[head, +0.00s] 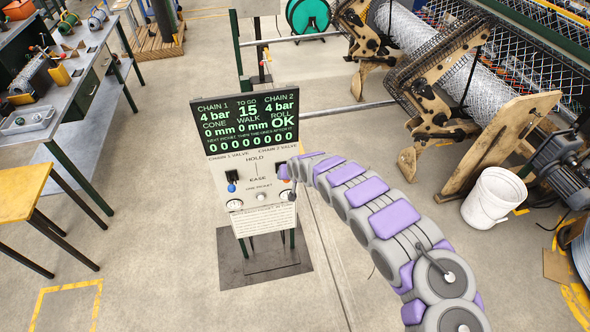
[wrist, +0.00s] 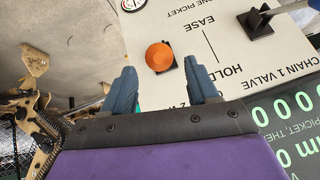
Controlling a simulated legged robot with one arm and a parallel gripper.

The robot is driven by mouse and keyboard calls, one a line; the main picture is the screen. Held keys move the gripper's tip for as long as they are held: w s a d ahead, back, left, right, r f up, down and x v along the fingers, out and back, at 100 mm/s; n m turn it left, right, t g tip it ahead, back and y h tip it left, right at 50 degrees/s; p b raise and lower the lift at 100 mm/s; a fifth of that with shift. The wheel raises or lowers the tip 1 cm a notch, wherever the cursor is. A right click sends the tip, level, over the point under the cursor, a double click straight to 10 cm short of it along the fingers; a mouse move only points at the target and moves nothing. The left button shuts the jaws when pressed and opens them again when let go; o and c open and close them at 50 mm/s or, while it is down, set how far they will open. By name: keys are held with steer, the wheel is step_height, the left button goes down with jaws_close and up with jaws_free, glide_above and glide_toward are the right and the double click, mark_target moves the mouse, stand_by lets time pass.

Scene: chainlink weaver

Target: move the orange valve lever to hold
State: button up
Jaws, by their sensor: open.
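The orange valve lever's round knob (wrist: 160,57) shows in the wrist view, seen nearly end-on, with a small dark mount partly visible behind it. The printed words EASE and HOLD lie beside it on the white panel (wrist: 228,45). My gripper (wrist: 160,64) is open, with one blue-grey finger on each side of the knob; I cannot tell whether either touches it. In the head view my gripper (head: 288,172) is at the right side of the panel (head: 258,182) and hides most of the orange lever.
The blue lever (head: 231,187) is on the panel's left side. A display (head: 245,118) above reads 4 bar for both chains, 15 to go and ROLL OK. A white bucket (head: 494,198) and the weaving machine (head: 440,95) stand at right. Floor left of the panel is clear.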

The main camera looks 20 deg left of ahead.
steer(key=p+v, duration=0.9)
steer(key=v, duration=0.2)
steer(key=shift+w, duration=0.15)
stand_by(0.6)
